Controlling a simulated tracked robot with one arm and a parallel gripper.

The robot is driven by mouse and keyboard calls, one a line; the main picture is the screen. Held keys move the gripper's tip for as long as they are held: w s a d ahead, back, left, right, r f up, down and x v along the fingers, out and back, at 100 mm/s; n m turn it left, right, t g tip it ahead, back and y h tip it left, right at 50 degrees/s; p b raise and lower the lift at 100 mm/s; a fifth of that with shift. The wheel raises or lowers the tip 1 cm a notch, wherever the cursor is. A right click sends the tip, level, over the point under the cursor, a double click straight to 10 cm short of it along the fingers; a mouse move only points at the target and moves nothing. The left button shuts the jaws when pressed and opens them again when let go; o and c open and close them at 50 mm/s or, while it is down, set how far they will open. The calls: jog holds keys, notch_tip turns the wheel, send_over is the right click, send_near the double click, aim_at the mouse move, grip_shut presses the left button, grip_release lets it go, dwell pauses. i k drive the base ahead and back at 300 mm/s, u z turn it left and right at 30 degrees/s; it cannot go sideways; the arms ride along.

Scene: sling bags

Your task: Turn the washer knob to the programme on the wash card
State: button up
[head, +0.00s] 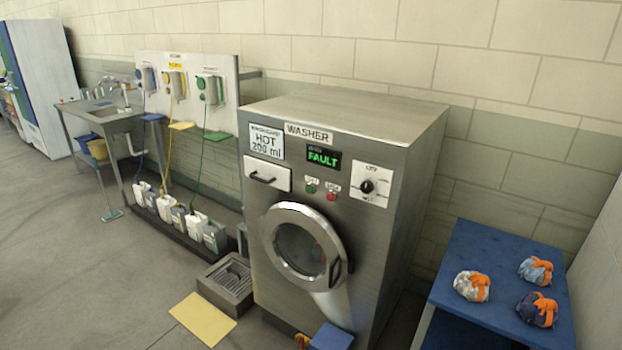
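The washer (390,200) is a steel front loader against the wall, with its round door (303,245) closed. Its knob (367,187) is black on a white dial plate (371,172) at the upper right of the front. The dial lettering and the knob's setting are too small to read. The wash card (267,141) at the upper left reads "HOT 200 ml"; its top line is unclear. The display (324,157) shows "FAULT" in green.
A green button (311,188) and a red button (332,195) sit left of the knob. A blue table (470,260) with three tied bundles stands to the right. A floor drain (232,280) and yellow mat (203,319) lie left. Open floor (90,280) extends further left.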

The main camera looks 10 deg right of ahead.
aim_at(367, 187)
jog(key=u, duration=0.2)
jog(key=i, duration=1.5)
jog(key=z, duration=0.4)
